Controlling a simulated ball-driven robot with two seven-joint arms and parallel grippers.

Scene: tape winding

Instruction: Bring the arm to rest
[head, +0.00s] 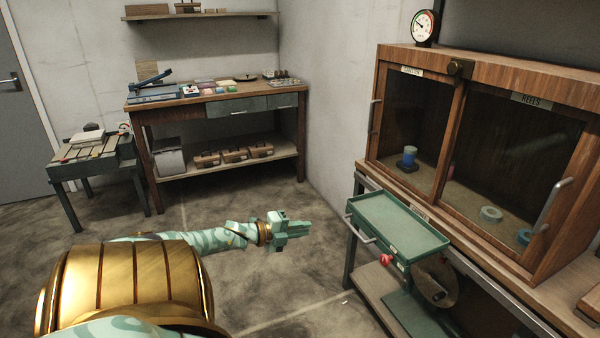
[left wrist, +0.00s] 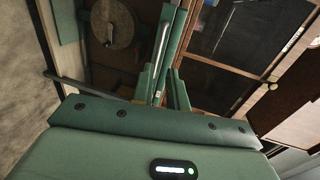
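My left arm comes in from the left in the head view. It reaches out low over the bare floor, in front of the green tray stand. My left gripper (head: 308,228) points to the right and is clear of everything around it. In the left wrist view its two green fingers (left wrist: 161,78) stand a little apart, and I see nothing held between them. My right arm's gripper is in neither view.
A green tray (head: 400,222) on a stand with a red knob (head: 386,260) is right of the gripper. Behind it is a glass-fronted wooden cabinet (head: 450,195). A workbench (head: 215,97) and a small green table (head: 92,160) stand at the back. The floor between is clear.

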